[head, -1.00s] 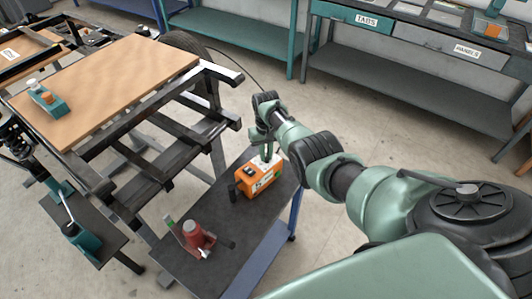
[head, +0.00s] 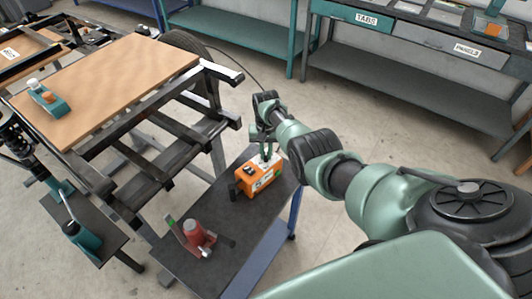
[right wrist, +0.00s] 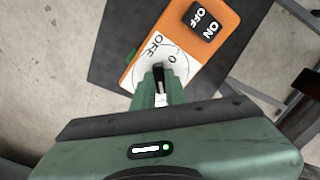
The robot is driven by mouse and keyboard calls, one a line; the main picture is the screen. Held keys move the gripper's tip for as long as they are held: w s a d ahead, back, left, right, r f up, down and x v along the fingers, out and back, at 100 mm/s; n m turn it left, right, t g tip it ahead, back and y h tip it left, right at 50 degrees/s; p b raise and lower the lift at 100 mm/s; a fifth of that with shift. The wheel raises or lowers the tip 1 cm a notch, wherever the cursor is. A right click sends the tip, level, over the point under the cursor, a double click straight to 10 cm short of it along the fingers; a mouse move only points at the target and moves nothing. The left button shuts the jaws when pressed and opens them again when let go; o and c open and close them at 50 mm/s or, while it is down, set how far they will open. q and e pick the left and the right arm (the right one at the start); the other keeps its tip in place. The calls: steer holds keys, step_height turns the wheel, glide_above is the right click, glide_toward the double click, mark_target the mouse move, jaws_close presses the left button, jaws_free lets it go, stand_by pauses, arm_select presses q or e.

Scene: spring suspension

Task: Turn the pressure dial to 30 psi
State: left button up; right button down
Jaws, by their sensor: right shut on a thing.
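An orange box (head: 259,182), with the dial on its top, stands on the dark cart top. My right gripper (head: 267,152) reaches down onto it from above, its fingers hiding most of the dial in the head view. In the right wrist view, the white dial face (right wrist: 178,66) bears OFF and 0 markings. My right gripper (right wrist: 158,88) is shut on the black dial knob (right wrist: 158,71). The rest of the scale, including any 30 mark, is hidden by the fingers or too small to read. My left gripper is not in view.
A black ON/OFF switch (right wrist: 202,20) sits beside the dial. A red bottle jack (head: 196,236) stands on the same cart top (head: 215,268). A black frame with a wooden board (head: 115,85) stands to the left. Open floor lies behind the arm.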

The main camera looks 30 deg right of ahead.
mark_target(266, 155)
steer(key=c, duration=1.4)
jaws_free()
steer(key=shift+c, duration=0.2)
steer(key=shift+w+r+p, duration=0.1)
steer(key=shift+r+p, duration=0.2)
steer(key=shift+r, duration=0.25)
step_height(266, 155, up, 7)
steer(key=shift+f+p, duration=0.15)
steer(key=shift+p, duration=0.5)
